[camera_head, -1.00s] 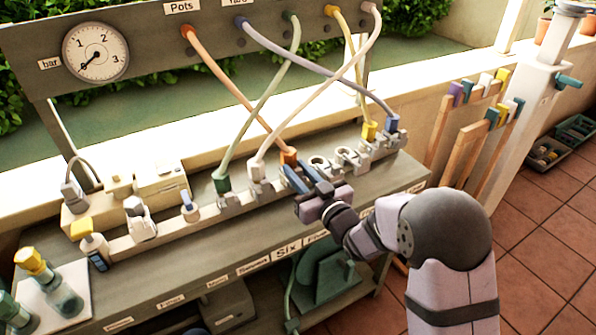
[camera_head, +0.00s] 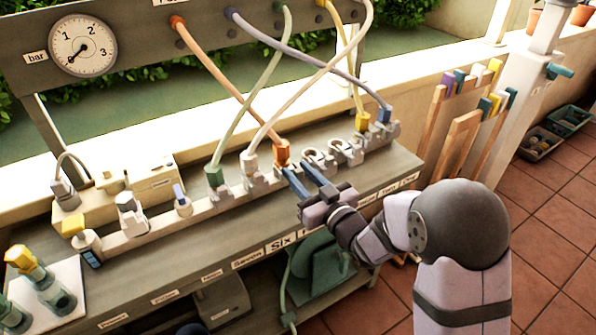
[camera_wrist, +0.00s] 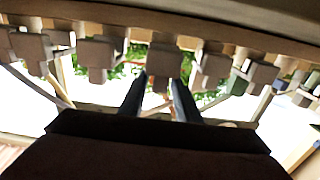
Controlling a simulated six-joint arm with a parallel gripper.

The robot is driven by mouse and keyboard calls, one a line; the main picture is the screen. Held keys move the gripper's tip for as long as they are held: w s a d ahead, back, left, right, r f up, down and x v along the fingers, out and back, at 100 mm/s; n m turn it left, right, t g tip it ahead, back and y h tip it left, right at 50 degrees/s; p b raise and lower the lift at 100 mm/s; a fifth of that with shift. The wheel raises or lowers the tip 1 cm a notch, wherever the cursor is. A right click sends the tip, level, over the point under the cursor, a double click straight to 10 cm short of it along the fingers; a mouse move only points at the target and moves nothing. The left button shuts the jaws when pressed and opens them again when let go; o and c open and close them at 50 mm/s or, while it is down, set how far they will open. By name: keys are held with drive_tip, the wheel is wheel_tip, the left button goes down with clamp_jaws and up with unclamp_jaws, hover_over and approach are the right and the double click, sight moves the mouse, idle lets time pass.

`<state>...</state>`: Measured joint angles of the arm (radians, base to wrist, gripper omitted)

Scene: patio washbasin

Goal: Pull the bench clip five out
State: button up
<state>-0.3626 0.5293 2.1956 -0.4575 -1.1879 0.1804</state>
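A row of pale clips runs along the rail on the bench (camera_head: 185,228). The clip with the orange hose end (camera_head: 282,152) stands directly beyond my gripper (camera_head: 300,171); its lower part is hidden behind the fingers. My two blue fingers are apart with nothing visibly held, pointing at this clip from the front of the bench. In the wrist view a clip (camera_wrist: 165,62) is seen beyond and between my fingers (camera_wrist: 162,76).
Clips with a white hose end (camera_head: 249,160) and a green hose end (camera_head: 214,175) stand left of my gripper. Empty ring-shaped clips (camera_head: 340,148) stand right. A gauge (camera_head: 82,45) is on the panel behind. Crossing hoses hang above the rail.

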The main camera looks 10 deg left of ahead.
drive_tip(key=shift+r, duration=0.1)
drive_tip(key=shift+s+d, duration=0.1)
drive_tip(key=shift+d, duration=0.05)
drive_tip(key=b+v, duration=0.1)
drive_tip(key=v, duration=0.6)
idle(0.3)
idle(0.3)
